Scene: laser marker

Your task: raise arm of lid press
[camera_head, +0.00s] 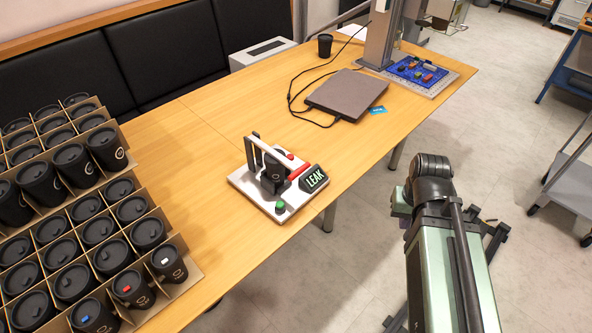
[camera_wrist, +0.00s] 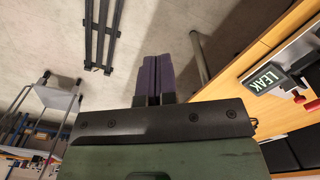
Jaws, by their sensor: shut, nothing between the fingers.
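The lid press has a white base plate (camera_head: 252,186) near the front edge of the wooden table. Its pale arm (camera_head: 268,149) slopes down from black posts to a red handle (camera_head: 299,171) over a black cup (camera_head: 272,176). A black display (camera_head: 314,180) beside it reads LEAK. In the wrist view, the display (camera_wrist: 262,79) and a red part of the press show at the right edge. My gripper (camera_wrist: 152,78) has purple fingers pressed together with nothing between them. It is off the table's front edge, right of the press and apart from it; in the head view its purple tip shows only partly.
Cardboard crates (camera_head: 190,262) of lidded black cups fill the left of the table. A dark flat slab (camera_head: 347,94) with cables lies behind the press. A blue tray (camera_head: 418,72) of small coloured items is at the far end. The table around the press is mostly clear.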

